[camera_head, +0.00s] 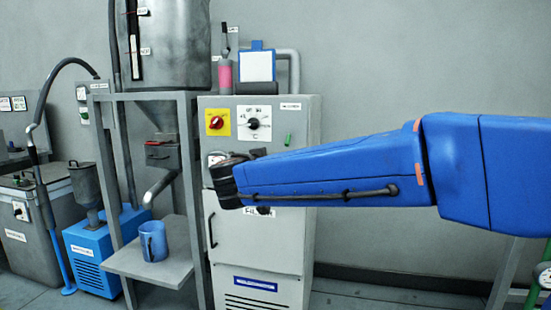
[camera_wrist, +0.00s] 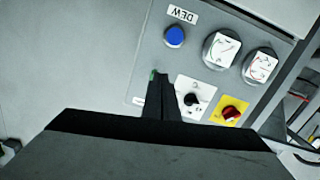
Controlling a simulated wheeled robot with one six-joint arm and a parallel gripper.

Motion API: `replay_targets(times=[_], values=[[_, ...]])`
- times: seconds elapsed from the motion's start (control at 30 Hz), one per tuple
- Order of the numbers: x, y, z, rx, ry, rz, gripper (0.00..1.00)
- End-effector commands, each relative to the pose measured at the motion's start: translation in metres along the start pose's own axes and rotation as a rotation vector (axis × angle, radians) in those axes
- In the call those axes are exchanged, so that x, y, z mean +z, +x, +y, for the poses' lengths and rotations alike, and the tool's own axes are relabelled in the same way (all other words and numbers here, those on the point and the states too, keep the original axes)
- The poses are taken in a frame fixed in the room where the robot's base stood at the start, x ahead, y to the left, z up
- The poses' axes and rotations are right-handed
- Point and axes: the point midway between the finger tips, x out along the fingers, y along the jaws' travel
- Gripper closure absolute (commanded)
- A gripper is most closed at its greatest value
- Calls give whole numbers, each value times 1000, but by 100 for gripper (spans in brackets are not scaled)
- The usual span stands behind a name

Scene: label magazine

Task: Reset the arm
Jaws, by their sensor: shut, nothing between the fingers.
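My blue arm (camera_head: 340,170) reaches in from the right in the head view, extended nearly level in front of a grey control cabinet (camera_head: 300,240). Its dark wrist end (camera_head: 226,184) is in front of the cabinet's upper part; the fingers cannot be made out there. In the wrist view my gripper (camera_wrist: 161,88) shows as dark fingers together, with nothing between them. Behind them is a panel with a black selector knob (camera_wrist: 191,99), a red knob on a yellow plate (camera_wrist: 231,112), a blue button (camera_wrist: 174,36) and two gauges (camera_wrist: 221,49). Contact with the panel cannot be told.
Left of the cabinet, a metal hopper (camera_head: 170,45) stands on a grey frame with a shelf (camera_head: 178,267) holding a blue mug (camera_head: 153,241). A blue machine (camera_head: 88,262) is further left.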

Motion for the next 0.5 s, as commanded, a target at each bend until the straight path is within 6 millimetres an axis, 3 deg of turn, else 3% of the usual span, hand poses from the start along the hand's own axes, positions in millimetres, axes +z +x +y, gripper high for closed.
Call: replay_targets(times=[0.17,0.27,0.37,0.5], values=[[1,0,3,2,-2,-4,100],[10,3,20,20,-18,-39,100],[32,7,56,54,-51,-119,100],[81,4,126,100,-116,-293,100]])
